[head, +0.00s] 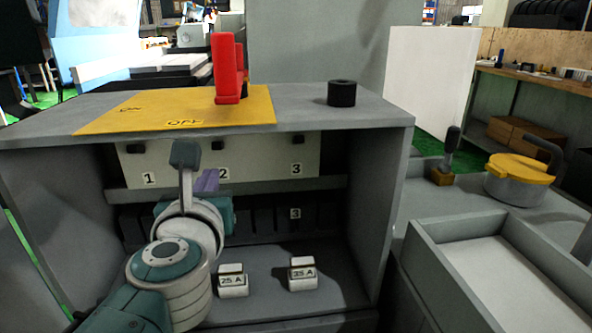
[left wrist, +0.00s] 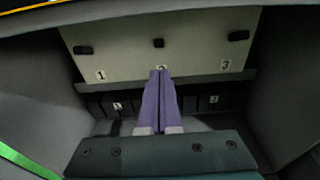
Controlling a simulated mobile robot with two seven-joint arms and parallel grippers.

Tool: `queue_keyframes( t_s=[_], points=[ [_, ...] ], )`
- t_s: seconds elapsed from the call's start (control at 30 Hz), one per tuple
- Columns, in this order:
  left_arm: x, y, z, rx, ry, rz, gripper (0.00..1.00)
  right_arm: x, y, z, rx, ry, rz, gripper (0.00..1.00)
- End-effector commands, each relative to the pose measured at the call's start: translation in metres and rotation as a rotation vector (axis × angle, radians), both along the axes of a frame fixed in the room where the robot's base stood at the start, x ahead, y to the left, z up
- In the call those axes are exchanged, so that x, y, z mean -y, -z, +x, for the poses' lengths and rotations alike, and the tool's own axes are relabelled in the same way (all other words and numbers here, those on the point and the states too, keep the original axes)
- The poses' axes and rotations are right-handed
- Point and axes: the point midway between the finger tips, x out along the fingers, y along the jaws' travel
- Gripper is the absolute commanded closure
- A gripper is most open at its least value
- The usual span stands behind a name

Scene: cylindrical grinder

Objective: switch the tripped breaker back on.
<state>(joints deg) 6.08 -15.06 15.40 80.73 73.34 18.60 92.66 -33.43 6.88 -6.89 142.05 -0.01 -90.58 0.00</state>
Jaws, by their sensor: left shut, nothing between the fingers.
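A pale panel (head: 262,163) with labels 1, 2 and 3 spans the back of the grey cabinet. Small black pieces sit above the labels: above 1 (left wrist: 83,49), above 2 (left wrist: 158,43) and above 3 (left wrist: 238,35). The middle one looks narrower. Which is tripped I cannot tell. My left gripper (head: 207,181) is inside the cabinet opening, its purple fingers shut and empty. In the left wrist view the fingers (left wrist: 159,76) point at label 2 and partly cover it, below the middle black piece. Contact with the panel cannot be told. My right gripper is not in view.
Below the panel is a row of dark slots (head: 262,219). Blocks marked 25 A (head: 232,281) and 35 A (head: 303,274) stand on the cabinet floor. A red lever (head: 228,68) on a yellow plate and a black cylinder (head: 341,93) are on top. Side walls bound the opening.

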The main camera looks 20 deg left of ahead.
Motion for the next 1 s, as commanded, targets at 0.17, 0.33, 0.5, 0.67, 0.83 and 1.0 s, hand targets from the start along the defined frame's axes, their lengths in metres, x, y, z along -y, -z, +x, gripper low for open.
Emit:
queue_keyframes(
  t_s=[0.17, 0.33, 0.5, 0.67, 0.83, 1.0],
  points=[
    [0.0, 0.0, 0.0, 0.001, 0.0, 0.001, 1.0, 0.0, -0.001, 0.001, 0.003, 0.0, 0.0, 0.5],
    [0.001, -0.001, 0.0, -0.003, 0.011, 0.014, 1.0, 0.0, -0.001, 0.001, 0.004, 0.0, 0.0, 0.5],
    [0.029, -0.024, 0.004, -0.076, 0.241, 0.348, 1.0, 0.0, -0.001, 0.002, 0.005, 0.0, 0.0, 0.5],
    [0.107, -0.025, -0.022, -0.258, 0.713, 1.096, 1.0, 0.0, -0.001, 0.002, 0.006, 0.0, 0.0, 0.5],
    [0.158, 0.025, -0.103, -0.447, 1.24, 1.917, 1.0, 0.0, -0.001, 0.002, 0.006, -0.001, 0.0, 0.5],
    [0.145, 0.06, -0.194, -0.552, 1.72, 2.489, 1.0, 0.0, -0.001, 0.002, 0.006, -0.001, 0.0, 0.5]
  ],
)
